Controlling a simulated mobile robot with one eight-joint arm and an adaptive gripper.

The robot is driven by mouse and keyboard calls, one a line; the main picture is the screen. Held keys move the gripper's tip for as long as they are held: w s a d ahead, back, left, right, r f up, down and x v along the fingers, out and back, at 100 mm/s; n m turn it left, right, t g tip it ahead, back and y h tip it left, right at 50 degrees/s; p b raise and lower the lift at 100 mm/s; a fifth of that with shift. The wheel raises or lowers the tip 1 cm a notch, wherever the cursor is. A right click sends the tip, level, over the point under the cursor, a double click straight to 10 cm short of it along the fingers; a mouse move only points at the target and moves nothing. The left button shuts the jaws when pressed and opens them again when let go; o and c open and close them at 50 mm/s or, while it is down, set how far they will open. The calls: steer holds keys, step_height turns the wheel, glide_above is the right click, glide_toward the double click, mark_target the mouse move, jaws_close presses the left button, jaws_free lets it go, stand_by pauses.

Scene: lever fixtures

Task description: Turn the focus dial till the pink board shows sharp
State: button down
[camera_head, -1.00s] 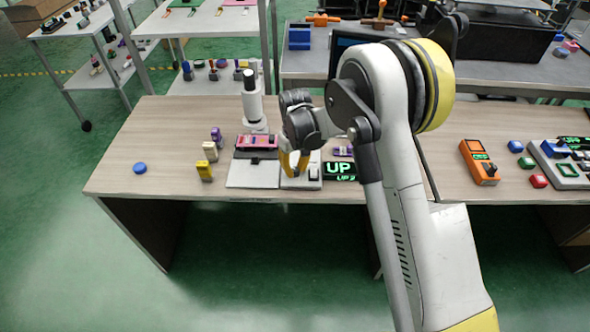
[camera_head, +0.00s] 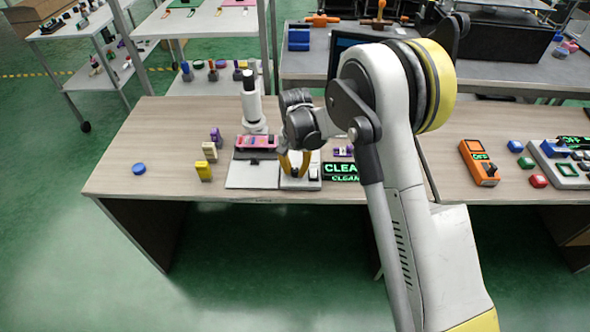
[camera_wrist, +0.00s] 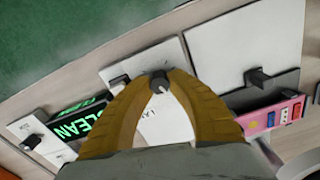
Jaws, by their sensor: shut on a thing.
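The pink board (camera_head: 257,142) lies on the dark stage of a grey fixture under a white upright scope tube (camera_head: 252,105). In the wrist view the board (camera_wrist: 262,121) shows distinct small coloured parts at lower right. My gripper (camera_head: 293,168) is at the pale panel right of the board. In the wrist view my gripper (camera_wrist: 160,90) has its yellow fingertips closed around a small dark dial (camera_wrist: 158,78), which the fingers partly hide. A black display (camera_head: 341,170) beside the panel reads CLEA in green, partly cut off by my arm; the wrist view shows CLEAN.
A yellow block (camera_head: 204,171), a cream block (camera_head: 210,151), a purple piece (camera_head: 216,136) and a blue disc (camera_head: 139,169) stand to the left. An orange device (camera_head: 479,163) lies to the right.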

mark_target(295, 169)
steer(key=shift+m, duration=0.3)
steer(key=c, duration=1.3)
jaws_free()
steer(key=shift+o, duration=0.2)
step_height(295, 169, up, 12)
